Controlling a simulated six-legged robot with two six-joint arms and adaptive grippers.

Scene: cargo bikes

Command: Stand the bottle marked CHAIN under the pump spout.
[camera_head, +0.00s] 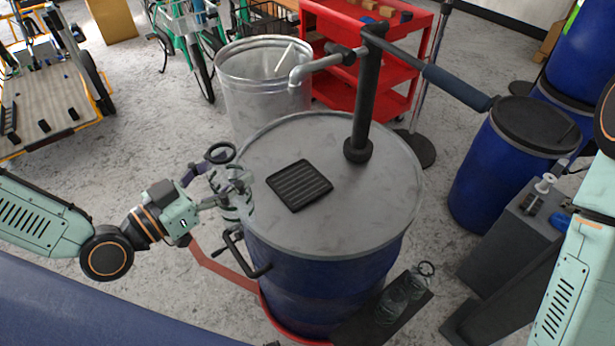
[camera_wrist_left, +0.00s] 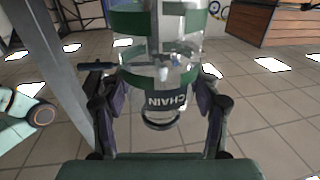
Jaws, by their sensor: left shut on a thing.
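My left gripper (camera_head: 222,190) is shut on the clear bottle with green bands (camera_head: 236,203), at the left rim of the blue drum. In the left wrist view the bottle (camera_wrist_left: 160,72) stands between the fingers (camera_wrist_left: 160,112), and its dark label reads CHAIN. A black ring shows at one end of it. I cannot tell whether it touches the drum's rim. The grate is bare. My right gripper is out of view.
The black pump post (camera_head: 365,105) rises from the lid, its handle (camera_head: 455,86) reaching right. A black crank (camera_head: 245,255) sticks out at the drum's left front. A metal bin (camera_head: 262,95) stands behind the drum.

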